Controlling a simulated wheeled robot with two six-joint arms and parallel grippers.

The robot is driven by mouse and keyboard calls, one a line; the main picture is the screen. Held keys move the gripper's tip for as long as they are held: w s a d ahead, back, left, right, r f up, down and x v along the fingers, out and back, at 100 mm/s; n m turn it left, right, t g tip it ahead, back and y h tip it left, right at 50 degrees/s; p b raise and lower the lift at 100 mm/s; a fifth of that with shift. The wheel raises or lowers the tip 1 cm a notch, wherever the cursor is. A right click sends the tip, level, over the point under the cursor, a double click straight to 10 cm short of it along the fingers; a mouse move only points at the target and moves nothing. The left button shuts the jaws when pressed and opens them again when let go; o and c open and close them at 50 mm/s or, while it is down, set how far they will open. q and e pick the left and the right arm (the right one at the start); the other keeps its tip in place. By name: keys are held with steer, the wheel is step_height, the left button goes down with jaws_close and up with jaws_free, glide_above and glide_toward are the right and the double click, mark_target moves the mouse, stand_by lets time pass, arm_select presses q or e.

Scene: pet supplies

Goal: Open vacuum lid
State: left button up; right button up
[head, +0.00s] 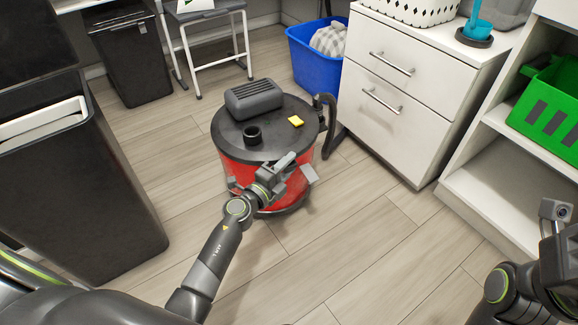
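The vacuum is a red drum (232,170) with a round black lid (285,145), standing upright on the floor in the middle of the head view. The lid sits on the drum and looks closed. It carries a grey ribbed motor housing, a short black round port (252,134) and a yellow label. My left gripper (298,167) is at the drum's front right, near the lid's rim. Its fingers look apart with nothing seen between them; I cannot tell whether they touch the vacuum. My arm hides part of the drum's front. My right arm shows at the right edge, its fingers out of frame.
A black hose (329,122) stands at the vacuum's right. A white drawer cabinet (398,95) is behind it to the right, with a blue bin (312,68) behind. A large dark bin (100,190) is on the left, and open shelves (490,185) are on the right. The front floor is clear.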

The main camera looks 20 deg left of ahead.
arm_select(q)
steer(key=shift+w+d, duration=0.1)
steer(key=shift+w, duration=0.2)
jaws_close()
